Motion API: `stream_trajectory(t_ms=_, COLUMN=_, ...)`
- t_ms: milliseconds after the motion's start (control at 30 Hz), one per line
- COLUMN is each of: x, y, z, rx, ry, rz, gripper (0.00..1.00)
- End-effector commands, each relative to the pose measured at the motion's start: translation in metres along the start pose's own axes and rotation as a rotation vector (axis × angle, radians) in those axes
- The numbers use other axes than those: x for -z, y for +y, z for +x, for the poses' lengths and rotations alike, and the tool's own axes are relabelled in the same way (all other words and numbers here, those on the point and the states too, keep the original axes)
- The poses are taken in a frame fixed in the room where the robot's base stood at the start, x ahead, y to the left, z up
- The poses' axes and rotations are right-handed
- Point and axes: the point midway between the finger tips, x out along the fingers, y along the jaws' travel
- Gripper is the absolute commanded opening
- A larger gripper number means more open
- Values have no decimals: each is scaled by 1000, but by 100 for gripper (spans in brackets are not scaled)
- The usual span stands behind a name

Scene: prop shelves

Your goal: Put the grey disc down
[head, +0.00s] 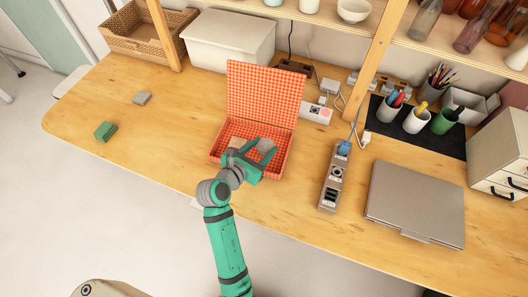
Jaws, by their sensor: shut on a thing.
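The grey disc (266,146) is in my gripper (261,152), in the head view. My green gripper is shut on it, and the fingers partly hide it. The disc is over the open red checked box (285,168), in its right half. I cannot tell whether the disc touches the box floor. The box lid (264,92) stands up at the back. My arm reaches in over the front edge of the box and hides part of its inside.
A beige piece (236,142) shows inside the box, left of my gripper. A green block (105,131) and a grey block (142,98) lie at the left. A power strip (334,182) and a closed laptop (415,203) lie at the right. The table's front left is clear.

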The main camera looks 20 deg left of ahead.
Motion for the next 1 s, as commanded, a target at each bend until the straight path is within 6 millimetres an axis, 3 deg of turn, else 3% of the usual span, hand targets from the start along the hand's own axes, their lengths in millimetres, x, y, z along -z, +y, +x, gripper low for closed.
stream_trajectory(t_ms=267, x=30, y=-2, z=16, rx=1, ry=2, rz=0, gripper=22)
stream_trajectory(t_ms=867, x=39, y=-3, z=20, rx=3, ry=2, rz=1, gripper=22)
stream_trajectory(t_ms=900, x=39, y=-3, z=20, rx=3, ry=3, rz=1, gripper=56)
stream_trajectory(t_ms=933, x=39, y=-4, z=20, rx=4, ry=4, rz=1, gripper=63)
stream_trajectory(t_ms=1000, x=40, y=-4, z=21, rx=5, ry=6, rz=1, gripper=66)
